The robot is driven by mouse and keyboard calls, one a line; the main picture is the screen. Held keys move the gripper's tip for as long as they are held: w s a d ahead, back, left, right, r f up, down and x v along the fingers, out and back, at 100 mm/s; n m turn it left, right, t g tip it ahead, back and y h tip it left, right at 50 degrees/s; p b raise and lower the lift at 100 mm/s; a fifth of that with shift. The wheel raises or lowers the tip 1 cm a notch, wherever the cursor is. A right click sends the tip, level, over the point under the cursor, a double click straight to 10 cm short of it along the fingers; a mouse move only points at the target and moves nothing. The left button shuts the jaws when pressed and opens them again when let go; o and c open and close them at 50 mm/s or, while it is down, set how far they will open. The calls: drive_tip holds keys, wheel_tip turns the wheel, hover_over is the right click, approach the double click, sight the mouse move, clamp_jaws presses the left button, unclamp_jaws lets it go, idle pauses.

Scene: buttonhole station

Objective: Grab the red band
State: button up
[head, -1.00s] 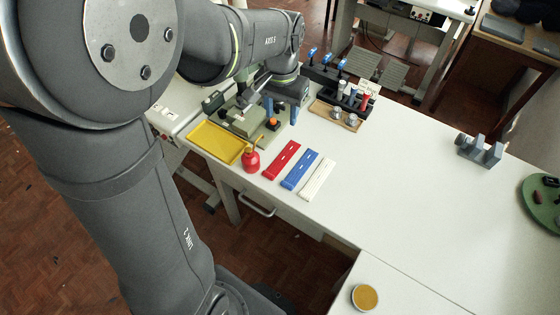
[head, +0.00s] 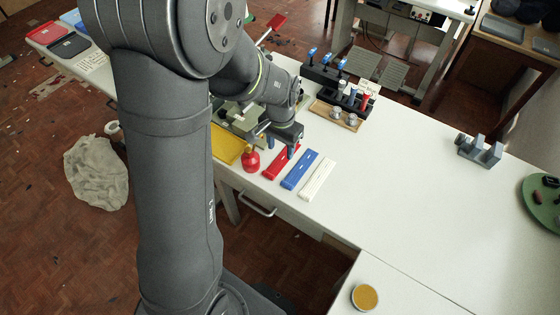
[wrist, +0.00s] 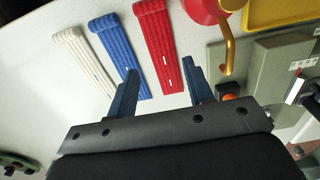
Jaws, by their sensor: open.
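The red band (head: 272,170) lies flat on the white table, left of the blue band (head: 300,170) and the white band (head: 318,180). In the head view my gripper (head: 279,146) is over its far end and hides part of it. In the wrist view the red band (wrist: 156,40) runs between the two open blue fingers of my gripper (wrist: 163,70), with nothing held. The blue band (wrist: 115,45) passes close by the left finger, and the white band (wrist: 80,60) is farther left. Height above the table is hard to tell.
A red oil can (head: 251,160) with a yellow spout (wrist: 229,55) stands close beside the red band. A yellow tray (head: 226,146) and a grey-green machine (wrist: 270,65) are near it. A wooden tray (head: 336,118) lies behind.

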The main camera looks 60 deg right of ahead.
sight(280, 162)
wheel_tip(280, 162, down, 5)
drive_tip(key=shift+w+f, duration=0.1)
idle(0.3)
drive_tip(key=c, duration=0.7)
drive_tip(key=shift+c, duration=0.2)
